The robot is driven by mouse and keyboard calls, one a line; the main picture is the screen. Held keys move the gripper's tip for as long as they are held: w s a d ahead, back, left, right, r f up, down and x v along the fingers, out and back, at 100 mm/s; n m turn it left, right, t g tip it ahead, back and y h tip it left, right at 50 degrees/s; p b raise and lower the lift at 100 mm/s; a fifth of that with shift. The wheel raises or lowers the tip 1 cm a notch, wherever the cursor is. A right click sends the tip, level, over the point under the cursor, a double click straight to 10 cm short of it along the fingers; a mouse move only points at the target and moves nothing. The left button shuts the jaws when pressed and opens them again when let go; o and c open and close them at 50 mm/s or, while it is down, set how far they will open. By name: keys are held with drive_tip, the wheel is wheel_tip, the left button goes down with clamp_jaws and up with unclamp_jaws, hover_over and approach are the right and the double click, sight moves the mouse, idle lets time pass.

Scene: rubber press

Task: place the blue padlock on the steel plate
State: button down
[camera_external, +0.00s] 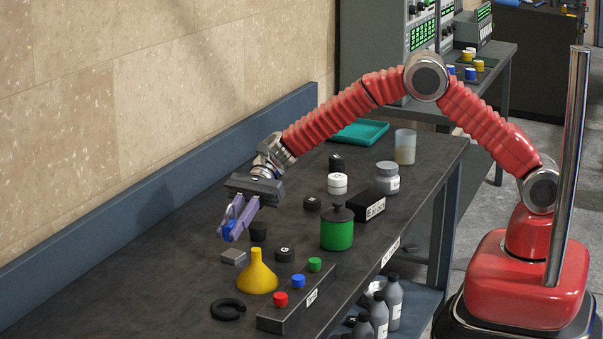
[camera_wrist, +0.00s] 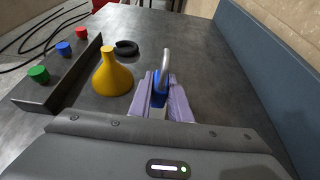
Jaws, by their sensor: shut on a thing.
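My gripper (camera_external: 232,228) is shut on the blue padlock (camera_wrist: 158,96) and holds it above the dark bench. The padlock's grey shackle stands up between the pale violet fingers (camera_wrist: 163,92) in the wrist view. The steel plate (camera_external: 234,257) appears as a small flat grey block on the bench, a little below and to the right of the fingertips in the external view. In the wrist view I cannot make the plate out clearly; the gripper and padlock may hide it.
A yellow funnel (camera_external: 257,277) stands close to the plate. A black open ring (camera_external: 228,309) and a bar with red, blue and green knobs (camera_external: 300,304) lie near the front edge. Bench toward the wall is clear.

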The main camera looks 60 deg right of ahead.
drive_tip(key=shift+f, duration=1.75)
drive_tip(key=shift+f, duration=0.1)
drive_tip(key=c, duration=1.6)
unclamp_jaws()
drive_tip(key=shift+c, duration=0.2)
drive_tip(key=shift+d+r, duration=0.3)
drive_tip(key=shift+d, duration=0.25)
drive_tip(key=v, duration=1.1)
